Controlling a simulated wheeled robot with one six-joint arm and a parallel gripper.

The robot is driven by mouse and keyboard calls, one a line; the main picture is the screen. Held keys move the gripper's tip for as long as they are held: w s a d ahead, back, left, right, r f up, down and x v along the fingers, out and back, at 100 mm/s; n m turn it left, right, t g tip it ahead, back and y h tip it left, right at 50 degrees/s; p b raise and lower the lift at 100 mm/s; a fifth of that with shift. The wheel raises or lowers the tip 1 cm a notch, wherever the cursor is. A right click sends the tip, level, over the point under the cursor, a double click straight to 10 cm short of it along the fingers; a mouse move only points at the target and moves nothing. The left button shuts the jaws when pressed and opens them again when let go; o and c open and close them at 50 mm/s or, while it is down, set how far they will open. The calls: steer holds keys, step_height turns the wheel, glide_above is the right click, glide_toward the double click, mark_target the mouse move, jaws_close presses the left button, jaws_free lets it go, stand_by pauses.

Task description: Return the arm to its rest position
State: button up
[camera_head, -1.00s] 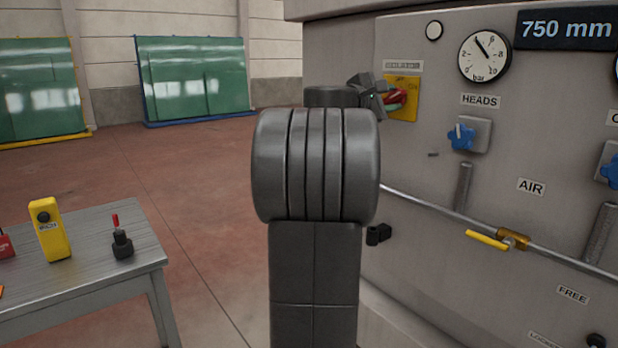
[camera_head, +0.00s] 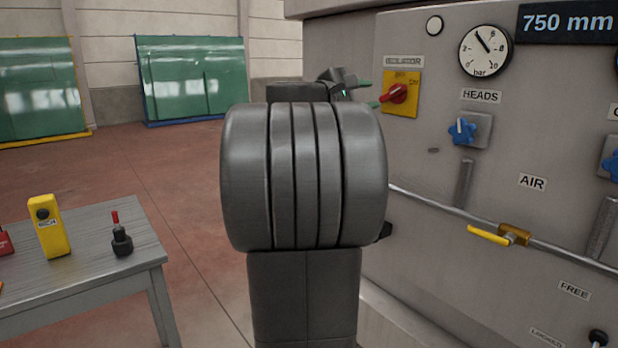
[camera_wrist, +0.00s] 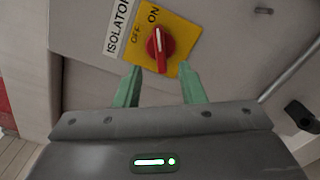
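My gripper (camera_head: 369,93) is left of the isolator switch in the head view, partly hidden behind my dark arm. Its two green fingers also show in the wrist view (camera_wrist: 160,78), spread apart with nothing between them. The red isolator knob (camera_head: 398,94) sits on a yellow plate (camera_head: 404,109) on the machine panel. In the wrist view the knob (camera_wrist: 159,50) is beyond the fingertips, clear of them. Its handle points toward the ON mark. My arm fills the middle of the head view.
The grey machine panel (camera_head: 455,190) stands close on the right, with a blue HEADS knob (camera_head: 462,131) and a yellow-handled AIR valve (camera_head: 489,235). A grey table (camera_head: 95,285) stands at left. Open floor (camera_head: 165,180) lies between them.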

mark_target(390, 91)
steer(key=v, duration=0.5)
steer(key=p+x, duration=0.1)
steer(key=x, duration=1.2)
steer(key=shift+w+d, duration=0.1)
steer(key=shift+d, duration=0.1)
steer(key=shift+w+d+r+p, duration=0.15)
steer(key=shift+r+p, duration=0.15)
steer(key=shift+p, duration=0.35)
steer(key=n+p, duration=0.3)
steer(key=p, duration=0.1)
steer(key=n+p, duration=0.4)
steer(key=p, duration=0.1)
steer(key=shift+w+a, duration=0.1)
steer(key=shift+a, duration=0.1)
steer(key=shift+p, duration=0.35)
steer(key=shift+f, duration=0.1)
